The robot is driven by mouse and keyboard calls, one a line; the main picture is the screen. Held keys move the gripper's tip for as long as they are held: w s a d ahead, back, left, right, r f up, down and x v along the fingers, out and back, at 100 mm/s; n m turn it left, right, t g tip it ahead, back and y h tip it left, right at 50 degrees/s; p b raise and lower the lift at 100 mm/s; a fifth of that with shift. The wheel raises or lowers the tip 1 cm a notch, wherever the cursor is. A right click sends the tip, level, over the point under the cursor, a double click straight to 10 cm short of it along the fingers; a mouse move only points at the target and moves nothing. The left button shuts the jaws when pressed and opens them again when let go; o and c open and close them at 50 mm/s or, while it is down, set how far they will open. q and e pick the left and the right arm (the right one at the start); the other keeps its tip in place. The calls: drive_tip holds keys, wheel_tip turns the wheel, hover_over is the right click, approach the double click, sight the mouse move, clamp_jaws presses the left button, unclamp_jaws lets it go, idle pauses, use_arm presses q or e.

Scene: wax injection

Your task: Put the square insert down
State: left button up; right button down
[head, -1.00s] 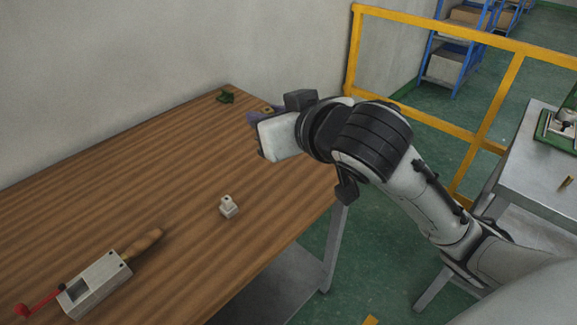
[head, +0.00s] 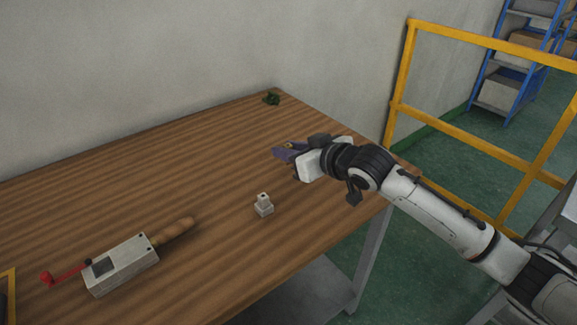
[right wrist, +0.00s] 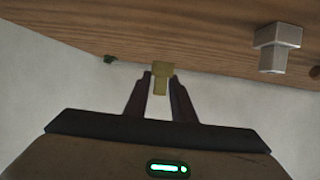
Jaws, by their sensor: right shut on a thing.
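My right gripper (head: 283,152) is over the far right part of the wooden table (head: 215,165). Its dark fingers, which also show in the right wrist view (right wrist: 161,80), are shut on a small brass-coloured piece, which I take for the square insert (right wrist: 161,72). My left gripper is not in view.
A grey metal block with a raised stem (head: 264,207) stands front-left of the gripper. A grey box with red crank (head: 122,266) and wooden handle (head: 172,233) lies at left. A small green object (head: 271,98) sits at the far corner. A yellow railing (head: 480,39) stands beyond.

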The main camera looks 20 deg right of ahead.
sight(288, 164)
wheel_tip(288, 164, down, 4)
drive_tip(key=shift+f, duration=0.1)
drive_tip(key=shift+f, duration=0.1)
drive_tip(key=c, duration=1.5)
unclamp_jaws()
drive_tip(key=shift+r, duration=0.2)
drive_tip(key=v, duration=1.2)
drive_tip(key=shift+f, duration=0.1)
